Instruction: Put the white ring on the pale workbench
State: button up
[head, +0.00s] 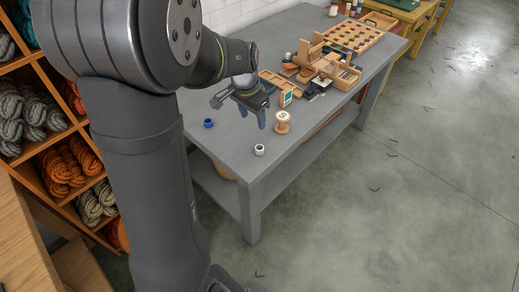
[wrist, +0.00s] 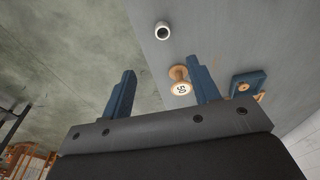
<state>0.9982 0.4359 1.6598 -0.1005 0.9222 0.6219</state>
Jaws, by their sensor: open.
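A small white ring (head: 259,150) sits on the grey workbench (head: 222,142) near its front corner. In the wrist view the white ring (wrist: 162,38) lies beyond the fingertips, near the bench edge, with its dark hole showing. My gripper (head: 262,118) is over the bench, behind the ring in the head view, its blue fingers pointing down. In the wrist view my gripper (wrist: 162,74) is open with nothing held between its fingers. Which surface is the pale workbench is not certain; a light wooden top (head: 22,240) also shows at the lower left.
Wooden boxes (head: 345,77) and a compartment tray (head: 352,37) crowd the bench's far part. Shelves of yarn (head: 62,165) stand left. The near bench corner is mostly clear.

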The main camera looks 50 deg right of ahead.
send_over(259, 145)
jog(key=s+a, duration=0.1)
jog(key=a, duration=0.2)
jog(key=f, duration=1.1)
jog(key=shift+s+d, duration=0.2)
jog(key=shift+w+d+f, duration=0.1)
jog(key=shift+d+f, duration=0.15)
jog(key=shift+f, duration=0.7)
jog(key=shift+w+d+f, duration=0.1)
jog(key=shift+d+f, duration=0.2)
jog(key=shift+f, duration=0.6)
jog(key=shift+d+f, duration=0.25)
jog(key=shift+f, duration=0.7)
jog(key=c, duration=1.1)
jog(key=shift+r, duration=0.1)
